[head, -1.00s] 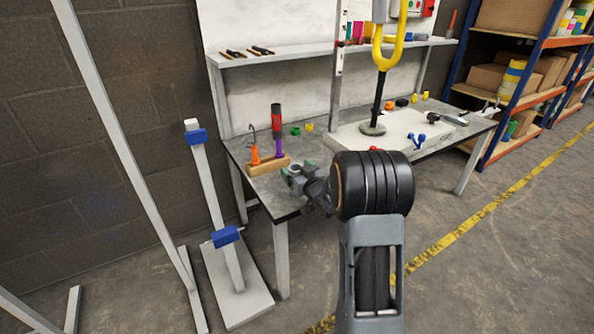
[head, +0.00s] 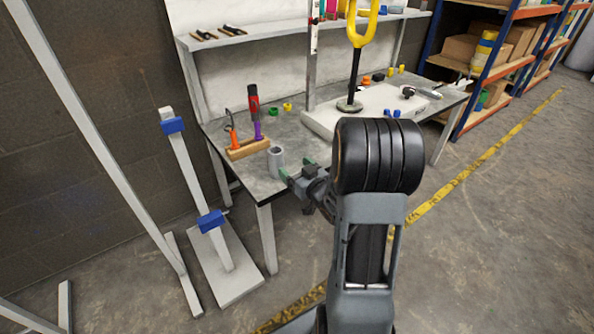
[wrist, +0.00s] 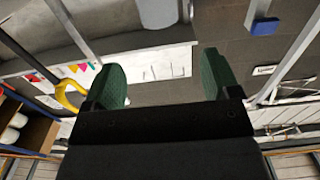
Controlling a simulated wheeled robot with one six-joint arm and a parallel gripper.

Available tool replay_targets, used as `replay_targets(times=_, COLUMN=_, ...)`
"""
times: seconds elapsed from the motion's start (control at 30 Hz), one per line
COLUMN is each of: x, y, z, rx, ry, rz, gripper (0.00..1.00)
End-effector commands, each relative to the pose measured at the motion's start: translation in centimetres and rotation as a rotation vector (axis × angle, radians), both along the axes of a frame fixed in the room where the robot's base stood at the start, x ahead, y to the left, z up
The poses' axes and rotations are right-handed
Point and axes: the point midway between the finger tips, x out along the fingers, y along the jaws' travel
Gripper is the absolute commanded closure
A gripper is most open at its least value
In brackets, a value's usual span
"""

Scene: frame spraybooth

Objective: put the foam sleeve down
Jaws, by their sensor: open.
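The foam sleeve (head: 276,162) is a short grey hollow cylinder. It stands upright on the workbench (head: 253,180), near its front left corner, beside the wooden tool block. My gripper (head: 297,170) is open and empty, just right of the sleeve at the bench's front edge. In the wrist view, my gripper (wrist: 163,72) shows its two green finger pads spread wide with nothing between them. The sleeve (wrist: 157,12) appears beyond the fingertips at the top edge, partly cut off and apart from the pads.
The wooden block (head: 247,148) holds several upright tools left of the sleeve. A white slab (head: 325,122) with a black-based yellow-topped stand (head: 350,104) lies further right. A white post stand with blue blocks (head: 211,221) stands on the floor left of the bench. Shelving (head: 480,85) fills the back right.

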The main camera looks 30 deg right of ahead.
Motion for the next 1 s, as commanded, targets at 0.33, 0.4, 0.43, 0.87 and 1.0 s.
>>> replay_targets(times=0.33, x=-0.2, y=1.2, z=0.6, rx=-0.115, ry=0.284, rz=-0.137, gripper=0.18)
replay_targets(times=0.4, x=-1.0, y=1.9, z=0.7, rx=-0.137, ry=0.405, rz=-0.185, gripper=0.18)
replay_targets(times=0.43, x=-1.4, y=2.3, z=0.8, rx=-0.141, ry=0.459, rz=-0.202, gripper=0.18)
replay_targets(times=0.87, x=-13.8, y=10.7, z=1.6, rx=-0.086, ry=1.139, rz=-0.179, gripper=0.18)
replay_targets(times=1.0, x=-16.8, y=12.5, z=2.0, rx=-0.074, ry=1.257, rz=-0.128, gripper=0.18)
